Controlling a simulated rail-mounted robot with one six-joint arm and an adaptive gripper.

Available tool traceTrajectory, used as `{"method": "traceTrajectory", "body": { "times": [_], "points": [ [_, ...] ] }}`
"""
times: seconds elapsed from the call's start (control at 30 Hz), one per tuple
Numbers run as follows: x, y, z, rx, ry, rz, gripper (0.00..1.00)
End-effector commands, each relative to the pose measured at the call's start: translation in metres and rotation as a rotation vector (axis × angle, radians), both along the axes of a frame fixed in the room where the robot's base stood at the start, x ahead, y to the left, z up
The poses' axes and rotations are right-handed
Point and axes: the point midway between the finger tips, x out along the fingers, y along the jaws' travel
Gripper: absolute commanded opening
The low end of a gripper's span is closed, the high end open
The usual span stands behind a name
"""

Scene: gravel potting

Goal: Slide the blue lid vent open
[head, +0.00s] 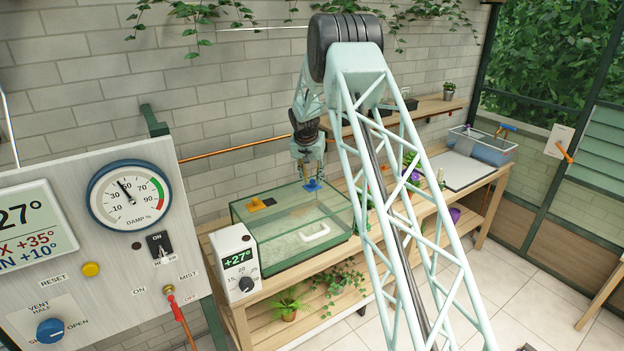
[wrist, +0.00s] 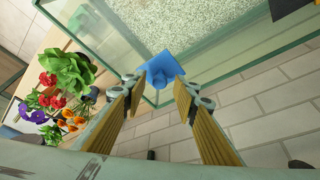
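The blue lid vent (head: 312,185) sits at the back edge of the glass tank's lid (head: 290,212). In the wrist view the blue vent (wrist: 158,68) is a flat plate with a raised part, showing between and just past my fingertips. My gripper (head: 308,176) points down over the vent. In the wrist view my gripper (wrist: 157,82) is open, with one ribbed yellow-tan finger on each side of the vent. The fingers hold nothing. Whether a fingertip touches the vent I cannot tell.
A white thermostat box (head: 236,262) stands left of the tank. Flowers (wrist: 58,90) stand beside the tank. The brick wall (head: 225,110) is close behind.

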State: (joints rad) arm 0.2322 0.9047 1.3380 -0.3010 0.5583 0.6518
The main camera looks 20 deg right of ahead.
Motion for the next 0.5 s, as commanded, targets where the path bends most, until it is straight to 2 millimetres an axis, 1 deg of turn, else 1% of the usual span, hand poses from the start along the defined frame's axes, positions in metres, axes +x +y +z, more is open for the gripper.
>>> {"method": "traceTrajectory", "body": {
  "times": [0.33,0.5],
  "points": [
    [0.0004,-0.0004,-0.0008,0.0,0.0,0.0,0.26],
    [0.0003,-0.0004,-0.0007,0.0,0.0,0.0,0.1]
  ]
}}
